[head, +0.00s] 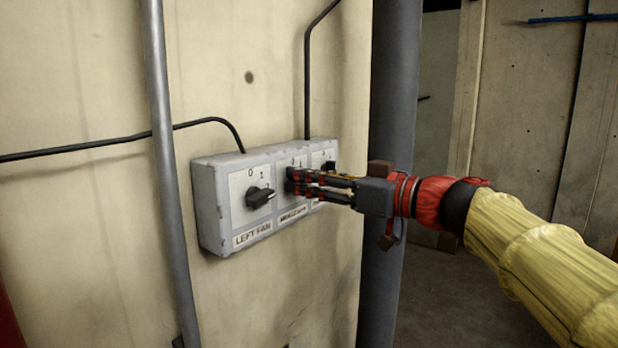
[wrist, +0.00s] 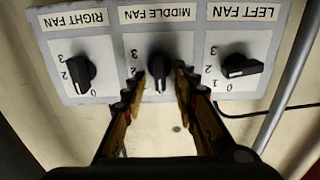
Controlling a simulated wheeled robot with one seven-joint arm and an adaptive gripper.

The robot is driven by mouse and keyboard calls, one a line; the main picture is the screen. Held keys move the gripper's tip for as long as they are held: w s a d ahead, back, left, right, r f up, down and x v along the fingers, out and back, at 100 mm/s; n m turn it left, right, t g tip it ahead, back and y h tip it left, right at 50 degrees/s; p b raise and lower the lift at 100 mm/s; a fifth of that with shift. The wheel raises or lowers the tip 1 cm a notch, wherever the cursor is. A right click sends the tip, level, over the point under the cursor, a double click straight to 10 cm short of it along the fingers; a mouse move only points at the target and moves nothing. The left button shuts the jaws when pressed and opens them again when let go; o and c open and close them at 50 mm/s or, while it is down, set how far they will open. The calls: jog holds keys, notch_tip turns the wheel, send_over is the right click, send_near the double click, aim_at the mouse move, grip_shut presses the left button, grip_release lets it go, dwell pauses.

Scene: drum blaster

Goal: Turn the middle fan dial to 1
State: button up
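A grey control box (head: 207,205) on the wall carries three black dials on white plates. The middle fan dial (wrist: 160,64) is in the centre of the upside-down wrist view, its bar standing roughly vertical there. The digits 3 and 2 show beside it; the others are hidden or unclear, so I cannot tell its setting. In the head view my fingers hide this dial. My gripper (head: 291,182) is at the middle plate. In the wrist view my gripper (wrist: 158,82) is open, one finger on each side of the dial, with gaps visible.
The left fan dial (head: 260,197) and right fan dial (wrist: 78,74) flank the middle one closely. A thin pipe (head: 168,150) runs down the wall left of the box. A thick grey column (head: 393,80) stands to the right. Black cables lead from the box top.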

jog(key=shift+c, duration=1)
grip_shut()
jog(key=shift+f+m+b, duration=0.15)
jog(key=shift+m+b, duration=0.25)
jog(key=shift+b, duration=0.15)
jog(key=shift+w+d+m+b, duration=0.15)
jog(key=shift+m+b, duration=1.05)
jog(key=shift+m, duration=0.55)
jog(key=shift+w+d+m+b, duration=0.1)
jog(key=shift+w+m+b, duration=0.05)
jog(key=shift+m+b, duration=1.35)
jog(key=shift+m, duration=0.35)
jog(key=shift+o, duration=0.4)
grip_release()
